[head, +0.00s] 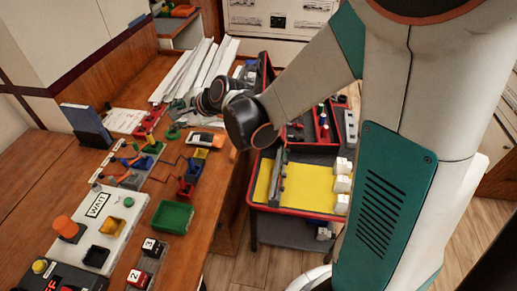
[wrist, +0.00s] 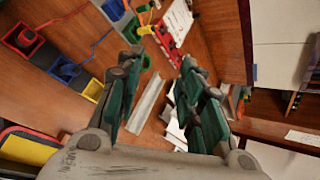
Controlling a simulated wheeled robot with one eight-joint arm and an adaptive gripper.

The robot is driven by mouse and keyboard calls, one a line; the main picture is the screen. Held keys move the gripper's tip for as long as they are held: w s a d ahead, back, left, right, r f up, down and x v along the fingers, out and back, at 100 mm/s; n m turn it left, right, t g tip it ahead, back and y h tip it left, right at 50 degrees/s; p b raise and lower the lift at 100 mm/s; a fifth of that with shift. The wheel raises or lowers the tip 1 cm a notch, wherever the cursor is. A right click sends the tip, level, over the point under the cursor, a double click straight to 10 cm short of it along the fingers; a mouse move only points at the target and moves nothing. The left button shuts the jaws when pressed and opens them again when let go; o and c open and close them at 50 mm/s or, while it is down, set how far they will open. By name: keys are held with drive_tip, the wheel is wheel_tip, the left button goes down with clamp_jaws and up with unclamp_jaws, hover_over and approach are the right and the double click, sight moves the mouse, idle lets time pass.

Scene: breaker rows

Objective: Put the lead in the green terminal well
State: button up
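My gripper is open and empty in the wrist view (wrist: 160,62), its green-padded fingers spread above the desk. In the head view it shows as a dark shape (head: 205,98) near the pale strips. A green block (head: 153,148) stands among the wires, and a green open box (head: 172,216) lies nearer. I cannot tell which green piece is the terminal well.
Several pale strips (head: 190,72) lie along the desk's back. A WAIT panel (head: 97,222) with buttons and an orange knob stands at the near left. An orange-grey meter (head: 205,139) lies near the right edge. A red-edged cart (head: 305,190) stands right of the desk.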

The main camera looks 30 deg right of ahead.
drive_tip(key=s+d+r+n+h, duration=0.1)
drive_tip(key=s+d+n, duration=0.3)
drive_tip(key=s, duration=0.5)
drive_tip(key=s+d+r+n+g+h, duration=0.1)
drive_tip(key=s+d+n, duration=0.3)
drive_tip(key=s+n, duration=0.4)
drive_tip(key=s+d+r+n+g+h, duration=0.1)
drive_tip(key=s+d+r+n+h, duration=0.2)
drive_tip(key=s, duration=0.6)
drive_tip(key=d+n, duration=0.1)
drive_tip(key=n, duration=0.1)
drive_tip(key=shift+s+r+n+h, duration=0.2)
drive_tip(key=shift+s+n+h, duration=0.1)
drive_tip(key=shift+s+n, duration=0.1)
